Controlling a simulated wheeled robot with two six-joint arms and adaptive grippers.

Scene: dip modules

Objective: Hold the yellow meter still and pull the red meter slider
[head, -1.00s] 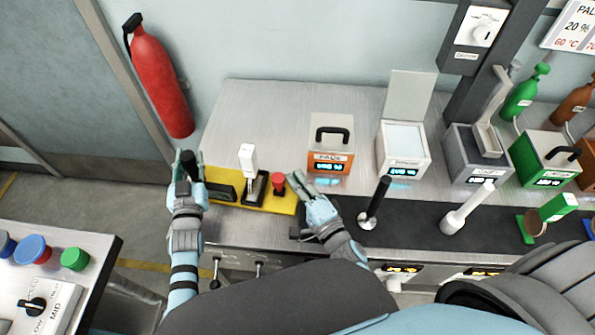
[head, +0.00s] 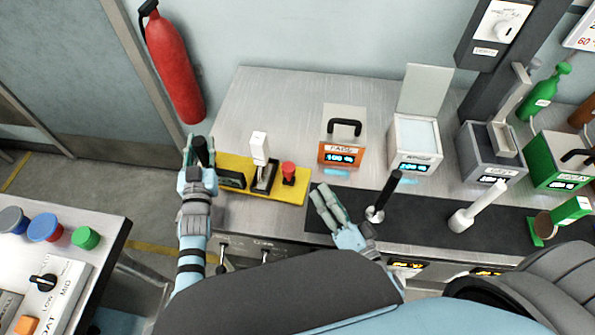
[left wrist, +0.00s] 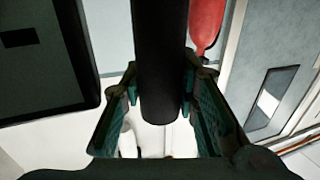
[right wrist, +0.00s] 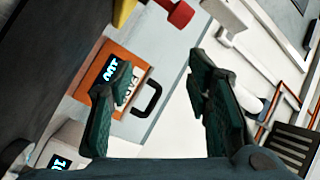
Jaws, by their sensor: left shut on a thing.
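The yellow meter (head: 272,196) is a yellow base at the left end of the bench, with a small dark display box, a white upright lever (head: 260,147) and a red slider knob (head: 289,168) at its right end. My left gripper (head: 198,160) is shut on the black upright handle (left wrist: 160,60) at the base's left end. My right gripper (head: 326,205) is open and empty, right of the yellow base and apart from the red knob. The red knob also shows at the top of the right wrist view (right wrist: 180,13).
An orange box (head: 341,155) with a black handle stands behind my right gripper. A black lever (head: 385,195) stands close to its right. A white-lidded box (head: 414,140) and a grey device (head: 488,150) are further right. A red extinguisher (head: 175,65) hangs at the left.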

